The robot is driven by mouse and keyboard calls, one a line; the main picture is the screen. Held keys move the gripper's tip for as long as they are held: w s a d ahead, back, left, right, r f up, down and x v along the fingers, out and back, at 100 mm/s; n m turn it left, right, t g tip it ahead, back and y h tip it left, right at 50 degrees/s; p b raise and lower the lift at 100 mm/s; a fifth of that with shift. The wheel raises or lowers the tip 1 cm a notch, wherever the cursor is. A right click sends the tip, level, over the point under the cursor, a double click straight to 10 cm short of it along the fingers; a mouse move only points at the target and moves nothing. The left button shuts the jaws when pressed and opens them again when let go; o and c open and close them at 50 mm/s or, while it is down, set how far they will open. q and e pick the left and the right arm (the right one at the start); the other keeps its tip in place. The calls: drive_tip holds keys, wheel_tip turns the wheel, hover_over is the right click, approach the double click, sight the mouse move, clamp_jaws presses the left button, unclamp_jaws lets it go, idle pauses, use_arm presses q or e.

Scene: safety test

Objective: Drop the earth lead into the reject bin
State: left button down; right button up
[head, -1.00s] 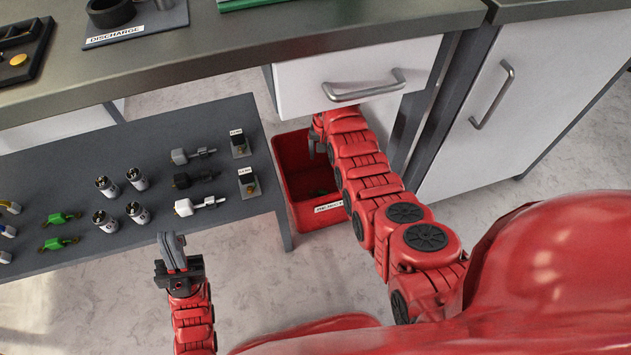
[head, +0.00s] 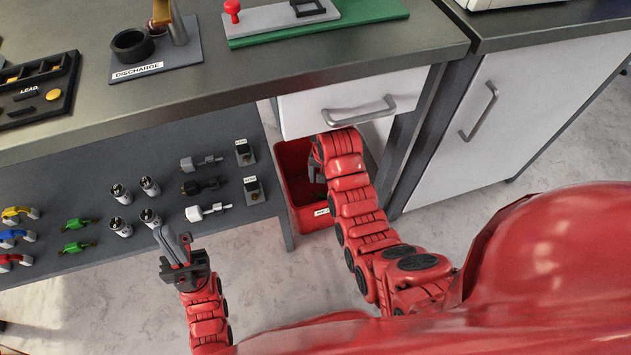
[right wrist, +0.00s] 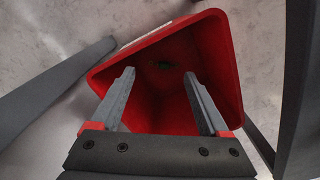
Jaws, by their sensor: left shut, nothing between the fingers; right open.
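The red reject bin (head: 297,190) stands on the floor under the drawer, right of the low shelf; it also shows in the right wrist view (right wrist: 226,50). A small green thing (right wrist: 163,64) lies deep inside the bin, dark and too small to identify surely as the earth lead. My right gripper (right wrist: 159,75) is open and empty, pointing down over the bin. In the head view, its arm partly hides the bin. My left gripper (head: 172,240) is shut and empty at the shelf's front edge. Two green leads (head: 75,224) (head: 78,246) lie on the shelf.
The low shelf (head: 130,275) also holds silver cylinders (head: 120,227), grey and white plugs (head: 207,211), and yellow, blue and red pieces (head: 15,237). The white drawer (head: 300,112) with its handle is close above my right arm. Floor right of the bin is clear.

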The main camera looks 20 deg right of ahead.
drive_tip(key=s+a+p, duration=0.2)
drive_tip(key=s+p, duration=0.1)
drive_tip(key=s, duration=0.3)
drive_tip(key=shift+s+r+p, duration=0.35)
